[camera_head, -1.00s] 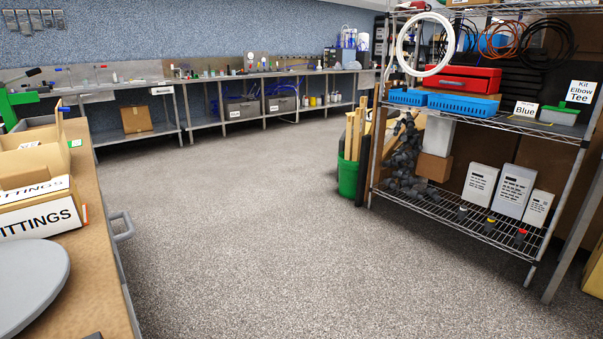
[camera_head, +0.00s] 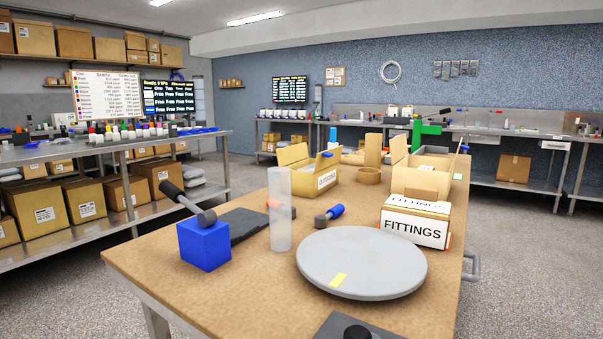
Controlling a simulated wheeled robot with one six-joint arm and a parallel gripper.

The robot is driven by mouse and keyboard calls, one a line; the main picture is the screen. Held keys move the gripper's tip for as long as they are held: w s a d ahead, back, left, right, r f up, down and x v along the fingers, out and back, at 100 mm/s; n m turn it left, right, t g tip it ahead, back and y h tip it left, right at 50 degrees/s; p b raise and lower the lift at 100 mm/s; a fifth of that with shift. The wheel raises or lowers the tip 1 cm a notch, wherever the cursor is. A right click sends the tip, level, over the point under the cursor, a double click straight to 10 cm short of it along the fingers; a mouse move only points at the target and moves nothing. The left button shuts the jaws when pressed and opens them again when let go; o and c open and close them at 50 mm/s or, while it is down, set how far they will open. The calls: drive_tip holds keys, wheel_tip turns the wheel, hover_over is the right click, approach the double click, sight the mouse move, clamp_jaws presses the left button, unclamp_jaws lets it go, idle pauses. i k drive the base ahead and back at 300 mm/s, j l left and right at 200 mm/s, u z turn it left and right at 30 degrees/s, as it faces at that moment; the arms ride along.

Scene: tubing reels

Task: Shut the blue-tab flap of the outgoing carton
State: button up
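An open cardboard carton (camera_head: 300,182) stands on the wooden-topped table, beyond the grey round disc. Its front label is small and seems to read "OUTGOING". A blue tab (camera_head: 327,154) shows at the upper edge of its right side, where the flap stands raised. Another flap stands up at its left. The inside of this carton is mostly hidden by its front wall. My gripper is not in view.
Speckled floor (camera_head: 520,250) is clear at right.

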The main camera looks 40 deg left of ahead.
sight(333, 159)
drive_tip(key=i+l+u, duration=0.2)
drive_tip(key=u, duration=0.2)
drive_tip(key=i+l+u, duration=0.15)
drive_tip(key=u, duration=0.3)
drive_tip(key=i+l+u, duration=0.1)
drive_tip(key=l+u, duration=0.55)
drive_tip(key=u, duration=0.15)
drive_tip(key=l+u, duration=0.3)
drive_tip(key=l, duration=0.35)
drive_tip(key=k, duration=0.05)
